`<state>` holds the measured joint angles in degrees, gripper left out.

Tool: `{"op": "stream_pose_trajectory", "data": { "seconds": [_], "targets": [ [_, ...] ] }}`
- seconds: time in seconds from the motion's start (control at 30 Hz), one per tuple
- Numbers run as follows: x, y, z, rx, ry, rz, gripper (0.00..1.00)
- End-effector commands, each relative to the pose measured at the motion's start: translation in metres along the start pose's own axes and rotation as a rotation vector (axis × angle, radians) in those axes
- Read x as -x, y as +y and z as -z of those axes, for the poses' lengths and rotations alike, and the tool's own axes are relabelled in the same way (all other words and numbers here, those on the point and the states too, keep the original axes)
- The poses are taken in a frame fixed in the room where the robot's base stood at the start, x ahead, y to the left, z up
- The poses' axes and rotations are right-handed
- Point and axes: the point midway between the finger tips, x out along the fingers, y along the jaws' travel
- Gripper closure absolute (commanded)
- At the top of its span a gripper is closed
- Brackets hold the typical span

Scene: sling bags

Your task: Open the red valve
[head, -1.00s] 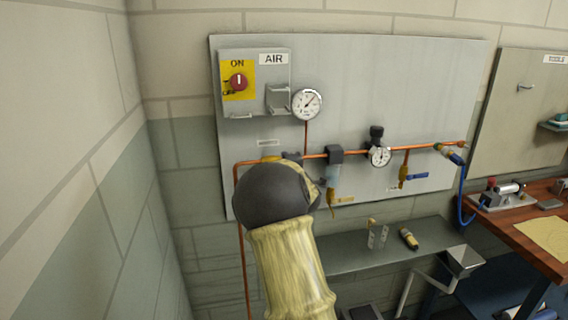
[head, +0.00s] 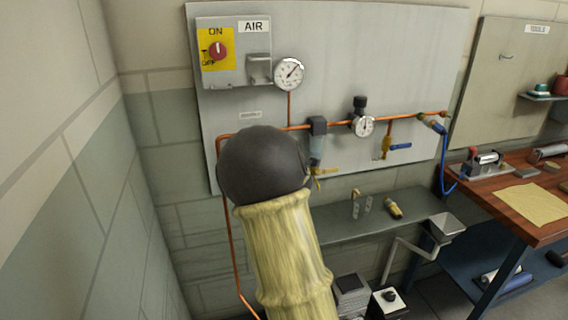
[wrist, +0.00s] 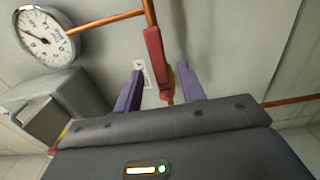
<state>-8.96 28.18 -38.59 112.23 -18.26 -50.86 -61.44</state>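The red valve's lever (wrist: 156,55) shows in the wrist view, a long red handle running down from the copper pipe. My gripper (wrist: 159,72) is open, with one purple finger on each side of the lever. Gaps show between the lever and both fingers, so I see no grip on it. The lever's lower end lies near the gripper's palm. In the head view my own arm hides the valve and my gripper.
A grey panel (head: 400,60) carries a round gauge (head: 289,73), also in the wrist view (wrist: 43,37), a red ON/OFF knob (head: 217,51) and a copper pipe (head: 340,124). A narrow shelf (head: 335,228) runs below. A wooden bench (head: 500,199) stands right.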

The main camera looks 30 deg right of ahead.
Motion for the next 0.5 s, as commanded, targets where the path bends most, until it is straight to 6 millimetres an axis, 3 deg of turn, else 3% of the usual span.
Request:
{"op": "stream_pose_trajectory", "data": {
  "seconds": [0.5],
  "targets": [
    [0.088,-0.001,0.0,-0.002,0.0,0.0,0.6]
  ]
}}
